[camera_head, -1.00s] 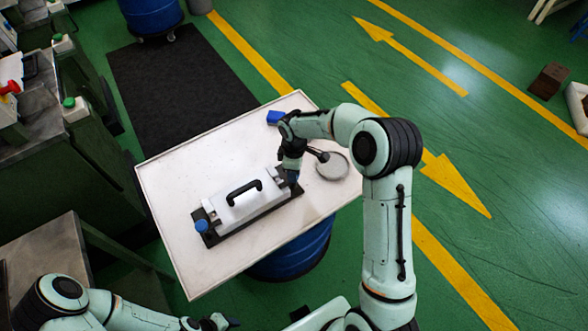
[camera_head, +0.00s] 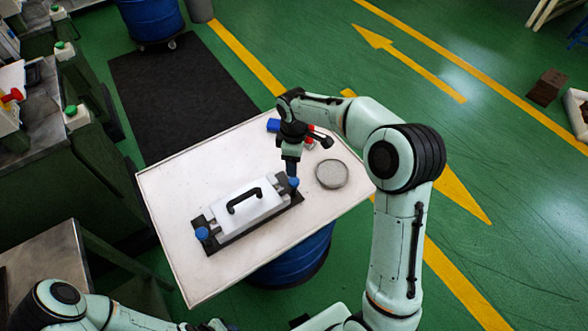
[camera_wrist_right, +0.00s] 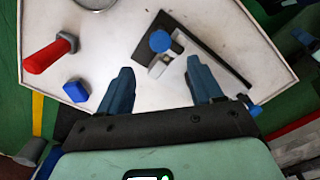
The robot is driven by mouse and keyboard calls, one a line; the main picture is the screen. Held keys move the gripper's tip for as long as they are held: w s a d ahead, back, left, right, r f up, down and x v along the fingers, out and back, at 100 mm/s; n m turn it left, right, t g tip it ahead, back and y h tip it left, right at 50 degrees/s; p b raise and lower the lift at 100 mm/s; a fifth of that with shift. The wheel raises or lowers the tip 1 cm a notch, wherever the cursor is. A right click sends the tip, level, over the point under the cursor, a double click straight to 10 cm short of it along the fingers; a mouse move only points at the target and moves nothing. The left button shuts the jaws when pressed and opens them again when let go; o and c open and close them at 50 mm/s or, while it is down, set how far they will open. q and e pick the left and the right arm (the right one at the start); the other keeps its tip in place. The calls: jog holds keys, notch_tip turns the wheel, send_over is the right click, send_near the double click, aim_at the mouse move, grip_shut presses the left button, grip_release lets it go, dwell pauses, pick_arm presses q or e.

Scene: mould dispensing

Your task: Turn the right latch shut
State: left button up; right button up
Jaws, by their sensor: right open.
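The white mould (camera_head: 243,203) with a black handle (camera_head: 244,195) lies on a dark base plate (camera_head: 262,228) on the table. Its right latch has a blue knob (camera_head: 293,183), which also shows in the right wrist view (camera_wrist_right: 160,41). The left latch's blue knob (camera_head: 202,233) is at the other end. My right gripper (camera_head: 291,173) points down at the right latch. In the right wrist view my right gripper (camera_wrist_right: 160,82) is open, with nothing between its fingers; the knob lies beyond the fingertips. My left gripper (camera_head: 214,325) is partly cut off at the bottom edge.
The white table (camera_head: 180,180) also holds a round grey dish (camera_head: 332,174), a blue block (camera_wrist_right: 76,91) and a red-handled tool (camera_wrist_right: 45,55), near the right gripper. A blue drum (camera_head: 295,262) stands under the table. The table's left part is clear.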

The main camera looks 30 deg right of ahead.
notch_tip(320, 180, up, 4)
jog(key=shift+f, duration=0.15)
dwell(0.6)
